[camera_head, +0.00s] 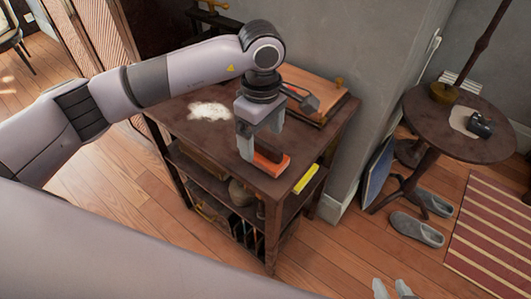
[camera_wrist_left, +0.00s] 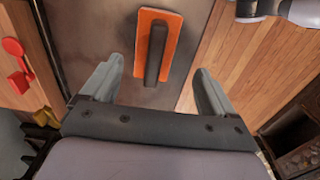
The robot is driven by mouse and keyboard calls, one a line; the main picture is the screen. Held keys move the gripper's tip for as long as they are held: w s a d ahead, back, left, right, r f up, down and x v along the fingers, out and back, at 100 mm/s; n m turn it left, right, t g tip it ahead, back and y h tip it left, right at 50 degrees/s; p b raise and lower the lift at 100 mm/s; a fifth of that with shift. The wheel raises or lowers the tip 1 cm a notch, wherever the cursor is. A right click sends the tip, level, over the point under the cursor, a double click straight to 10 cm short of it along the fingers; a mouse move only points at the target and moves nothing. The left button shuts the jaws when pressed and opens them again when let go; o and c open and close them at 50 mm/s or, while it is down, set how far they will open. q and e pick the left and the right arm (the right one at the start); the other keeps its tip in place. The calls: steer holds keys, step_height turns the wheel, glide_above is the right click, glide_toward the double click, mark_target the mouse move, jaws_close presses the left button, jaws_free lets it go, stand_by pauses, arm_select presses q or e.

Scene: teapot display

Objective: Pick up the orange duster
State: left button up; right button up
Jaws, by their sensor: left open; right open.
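The orange duster (camera_head: 268,166) lies on the top of a dark wooden shelf table (camera_head: 185,131), near its front edge. In the left wrist view the duster (camera_wrist_left: 143,42) is an orange block with a dark bar handle along its middle. My left gripper (camera_head: 262,145) is open and points down over the duster, partly hiding it. In the wrist view the fingers of my left gripper (camera_wrist_left: 157,84) are apart and empty, with the duster between and beyond their tips. My right gripper (camera_head: 391,289) shows only its fingertips, apart and empty, at the bottom edge.
A white powdery patch (camera_head: 209,111) lies on the tabletop left of my gripper. A wooden board (camera_head: 325,94) with brass fittings is behind it. A yellow object (camera_head: 306,179) shows at the table's right side. A round side table (camera_head: 470,143) and grey slippers (camera_head: 417,230) are to the right.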

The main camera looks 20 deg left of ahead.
mark_target(263, 143)
arm_select(q)
steer(key=f, duration=0.5)
steer(key=shift+w+f, duration=0.3)
steer(key=shift+w, duration=0.1)
steer(key=c, duration=1.2)
